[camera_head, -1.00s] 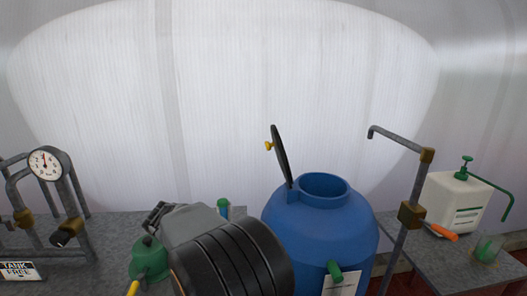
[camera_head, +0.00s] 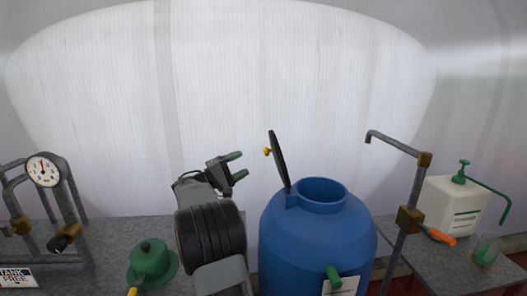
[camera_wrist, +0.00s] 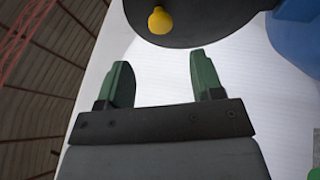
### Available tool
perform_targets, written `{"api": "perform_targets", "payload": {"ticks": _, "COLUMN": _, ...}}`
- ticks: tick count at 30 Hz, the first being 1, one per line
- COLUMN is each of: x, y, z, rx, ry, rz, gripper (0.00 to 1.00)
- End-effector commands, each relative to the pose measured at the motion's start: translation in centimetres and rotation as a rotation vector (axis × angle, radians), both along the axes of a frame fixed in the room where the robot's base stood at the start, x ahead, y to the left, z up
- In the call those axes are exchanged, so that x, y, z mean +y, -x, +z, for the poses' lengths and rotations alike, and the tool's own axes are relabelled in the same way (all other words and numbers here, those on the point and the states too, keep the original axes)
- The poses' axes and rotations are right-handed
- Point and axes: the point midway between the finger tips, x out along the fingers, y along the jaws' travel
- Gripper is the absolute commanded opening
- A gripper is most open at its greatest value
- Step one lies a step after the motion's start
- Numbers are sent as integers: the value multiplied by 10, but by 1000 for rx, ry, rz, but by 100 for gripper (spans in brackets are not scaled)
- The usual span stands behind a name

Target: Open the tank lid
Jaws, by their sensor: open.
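The blue tank (camera_head: 318,235) stands right of centre in the head view, its round mouth uncovered. Its black lid (camera_head: 280,162) stands nearly upright on the hinge at the left of the mouth, with a yellow knob (camera_head: 267,151) facing left. My gripper (camera_head: 240,165) is raised to the left of the lid, open and empty, apart from the knob. In the wrist view, the green fingers of my gripper (camera_wrist: 162,82) are spread with nothing between them. The lid (camera_wrist: 205,20) and its yellow knob (camera_wrist: 160,20) lie beyond the fingertips. Part of the tank (camera_wrist: 297,35) shows at the right.
A pipe with a bent spout (camera_head: 410,190) rises just right of the tank. A white pump container (camera_head: 453,207), an orange-handled tool (camera_head: 440,236) and a glass (camera_head: 486,250) are on the right table. A green pot (camera_head: 150,264) and a gauge on pipes (camera_head: 43,170) are at left.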

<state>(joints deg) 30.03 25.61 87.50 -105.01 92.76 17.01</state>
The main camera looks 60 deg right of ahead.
Motion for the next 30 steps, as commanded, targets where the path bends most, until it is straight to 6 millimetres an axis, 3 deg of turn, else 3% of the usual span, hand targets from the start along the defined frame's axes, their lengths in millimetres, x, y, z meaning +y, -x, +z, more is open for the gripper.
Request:
{"api": "perform_targets", "payload": {"ticks": 6, "x": -38, "y": 20, "z": 15, "rx": 0, "ry": 0, "rz": -4, "gripper": 60}}
{"api": "perform_targets", "payload": {"ticks": 15, "x": -72, "y": 36, "z": 23, "rx": 0, "ry": -2, "rz": 0, "gripper": 60}}
{"api": "perform_targets", "payload": {"ticks": 30, "x": -83, "y": 41, "z": 24, "rx": 0, "ry": -2, "rz": 0, "gripper": 60}}
